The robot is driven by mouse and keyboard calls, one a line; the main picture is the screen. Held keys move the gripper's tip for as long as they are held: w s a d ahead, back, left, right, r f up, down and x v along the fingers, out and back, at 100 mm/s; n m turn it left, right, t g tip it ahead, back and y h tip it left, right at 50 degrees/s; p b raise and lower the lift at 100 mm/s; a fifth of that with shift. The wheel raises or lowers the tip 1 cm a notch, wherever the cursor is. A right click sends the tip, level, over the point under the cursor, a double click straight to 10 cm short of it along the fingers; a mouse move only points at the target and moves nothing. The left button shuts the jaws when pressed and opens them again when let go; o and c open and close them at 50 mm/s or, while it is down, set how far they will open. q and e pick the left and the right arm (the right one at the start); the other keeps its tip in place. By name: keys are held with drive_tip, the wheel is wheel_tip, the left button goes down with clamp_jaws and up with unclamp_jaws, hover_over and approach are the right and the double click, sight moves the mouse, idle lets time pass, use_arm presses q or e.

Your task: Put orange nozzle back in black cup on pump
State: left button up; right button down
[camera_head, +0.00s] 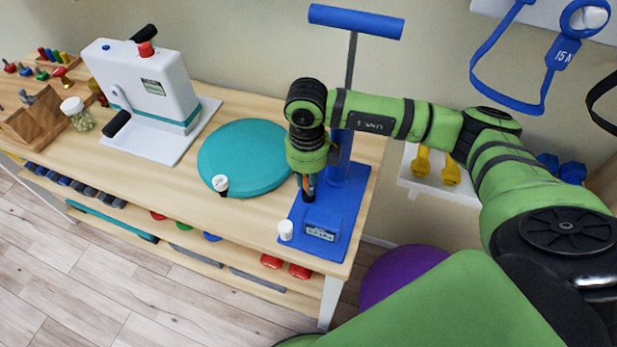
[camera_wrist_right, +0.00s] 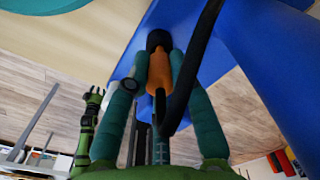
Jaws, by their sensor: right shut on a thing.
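The pump (camera_head: 338,160) is blue with an upright cylinder, a T-handle and a flat base on the bench. A small black cup (camera_head: 308,196) stands on its base. My right gripper (camera_head: 310,178) points down just above the cup. In the right wrist view its teal fingers (camera_wrist_right: 160,78) are shut on the orange nozzle (camera_wrist_right: 160,68). A black round part (camera_wrist_right: 158,40) shows at the nozzle's far end; I cannot tell whether the nozzle is inside the cup. A black hose (camera_wrist_right: 192,75) runs past the right finger. A green arm end, seemingly my left gripper (camera_wrist_right: 94,96), shows small.
A teal disc (camera_head: 245,150) with a small white-capped item (camera_head: 220,184) lies left of the pump. A white cylinder (camera_head: 286,229) and a blue box with a display (camera_head: 322,226) sit at the pump base's front. A white device (camera_head: 150,90) stands further left.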

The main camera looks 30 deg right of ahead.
drive_tip(key=shift+f+b, duration=0.55)
idle(0.6)
drive_tip(key=c, duration=1)
unclamp_jaws()
drive_tip(key=shift+o, duration=0.2)
drive_tip(key=shift+r+p, duration=2.1)
drive_tip(key=shift+r, duration=1.45)
